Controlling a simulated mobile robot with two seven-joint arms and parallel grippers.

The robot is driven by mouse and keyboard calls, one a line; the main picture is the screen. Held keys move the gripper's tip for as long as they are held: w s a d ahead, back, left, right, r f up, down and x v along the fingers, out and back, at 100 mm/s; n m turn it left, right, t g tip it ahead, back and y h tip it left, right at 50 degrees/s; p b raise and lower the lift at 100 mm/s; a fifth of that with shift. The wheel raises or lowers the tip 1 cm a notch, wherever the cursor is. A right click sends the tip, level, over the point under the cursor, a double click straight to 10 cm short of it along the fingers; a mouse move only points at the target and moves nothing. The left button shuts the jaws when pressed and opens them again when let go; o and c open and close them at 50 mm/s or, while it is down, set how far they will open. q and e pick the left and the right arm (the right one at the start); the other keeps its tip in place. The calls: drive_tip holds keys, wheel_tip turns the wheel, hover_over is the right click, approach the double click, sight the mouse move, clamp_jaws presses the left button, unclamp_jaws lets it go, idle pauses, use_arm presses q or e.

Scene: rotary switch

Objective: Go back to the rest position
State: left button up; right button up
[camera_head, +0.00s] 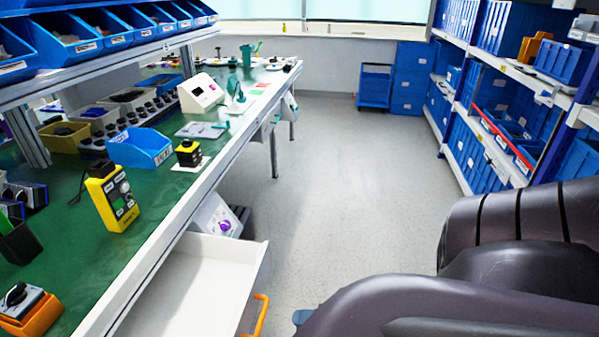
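My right arm fills the lower right corner as large dark links. Only a small bluish tip of what seems to be my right gripper (303,317) shows at the bottom edge, beside the open drawer; whether it is open or shut is hidden. My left gripper is not in view. A rotary switch with a black knob on a white and orange base (22,306) sits at the near left of the green workbench (75,245).
A white drawer (205,275) stands open below the bench, with an orange handle (262,315) at its side. Blue bins (140,148) stand on and above the bench. Shelves with blue crates (485,150) line the right. The grey floor (335,190) between is clear.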

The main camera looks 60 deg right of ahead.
use_arm(q)
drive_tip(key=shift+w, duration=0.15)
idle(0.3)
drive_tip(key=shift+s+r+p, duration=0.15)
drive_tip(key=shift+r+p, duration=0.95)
drive_tip(key=shift+p, duration=0.25)
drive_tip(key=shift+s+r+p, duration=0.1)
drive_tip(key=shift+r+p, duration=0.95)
drive_tip(key=shift+p, duration=0.3)
use_arm(e)
drive_tip(key=s+a+r+m+g+h, duration=0.1)
drive_tip(key=a+m, duration=0.4)
drive_tip(key=m, duration=0.5)
drive_tip(key=s+a+r+m+g+h, duration=0.2)
drive_tip(key=a+r+m+h, duration=0.2)
drive_tip(key=m, duration=0.7)
drive_tip(key=shift+s+a+r+g, duration=0.3)
drive_tip(key=shift+s+a+r, duration=0.05)
drive_tip(key=shift+a+r, duration=0.4)
